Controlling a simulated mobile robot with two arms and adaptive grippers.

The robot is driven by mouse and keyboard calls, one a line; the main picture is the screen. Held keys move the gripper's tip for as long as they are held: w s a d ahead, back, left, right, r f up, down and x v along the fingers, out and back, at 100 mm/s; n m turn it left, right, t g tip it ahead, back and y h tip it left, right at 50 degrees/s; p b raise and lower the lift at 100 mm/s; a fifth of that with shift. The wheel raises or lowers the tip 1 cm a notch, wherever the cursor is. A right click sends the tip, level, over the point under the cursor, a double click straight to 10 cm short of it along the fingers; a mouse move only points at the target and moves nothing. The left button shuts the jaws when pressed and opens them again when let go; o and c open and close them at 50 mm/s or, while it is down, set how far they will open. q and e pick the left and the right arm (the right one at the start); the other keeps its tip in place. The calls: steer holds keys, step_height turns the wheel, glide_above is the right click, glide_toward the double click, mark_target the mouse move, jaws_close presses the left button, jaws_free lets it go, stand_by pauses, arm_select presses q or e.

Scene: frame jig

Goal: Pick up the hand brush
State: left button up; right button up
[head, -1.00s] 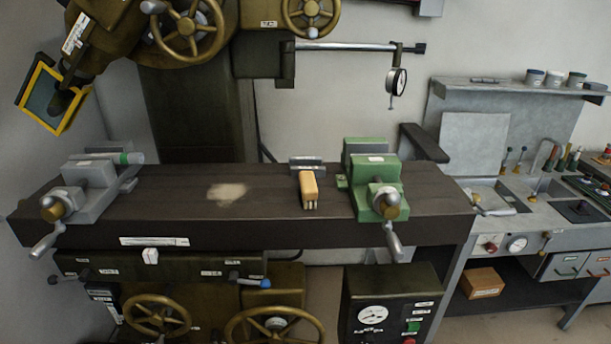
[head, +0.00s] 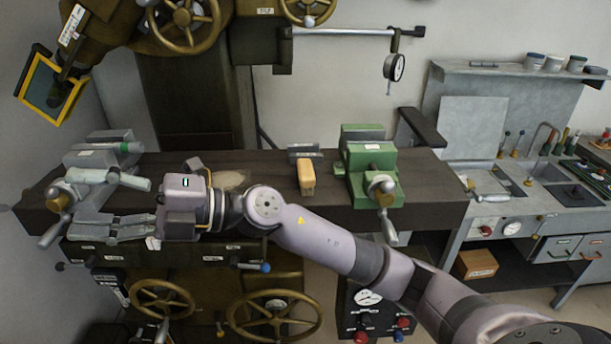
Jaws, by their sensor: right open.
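The hand brush appears to be the tan, wooden-looking block (head: 306,177) on the dark bench, left of the green vise; its bristles are hard to make out. My right gripper (head: 82,204) is open and empty, its jaws pointing left, in front of the grey vise at the bench's left end. It is well to the left of the brush. My right arm crosses in front of the bench from the lower right and leaves the brush uncovered. My left gripper is not in view.
The green vise (head: 368,160) stands right of the brush, and a small metal block (head: 305,151) lies behind it. The grey vise (head: 92,158) is partly hidden by my gripper. A pale dust patch (head: 232,180) marks the dark bench (head: 432,190).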

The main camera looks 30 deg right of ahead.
step_height(320, 180, down, 4)
steer(key=n+g+h, duration=0.4)
steer(key=h, duration=0.1)
steer(key=m+t+h, duration=0.2)
steer(key=m+h, duration=0.5)
steer(key=h, duration=1.1)
glide_toward(306, 168)
steer(key=shift+b+x, duration=0.35)
steer(key=shift+x, duration=0.45)
steer(key=p+x, duration=0.1)
steer(key=x, duration=0.3)
steer(key=shift+w+r, duration=0.1)
steer(key=shift+w, duration=0.05)
steer(key=p+x, duration=0.3)
steer(key=x, duration=0.1)
steer(key=shift+d+f, duration=0.15)
steer(key=shift+f, duration=0.25)
steer(key=shift+w+f, duration=0.1)
steer(key=shift+f, duration=0.2)
steer(key=shift+f+b, duration=0.2)
steer(key=shift+b, duration=0.1)
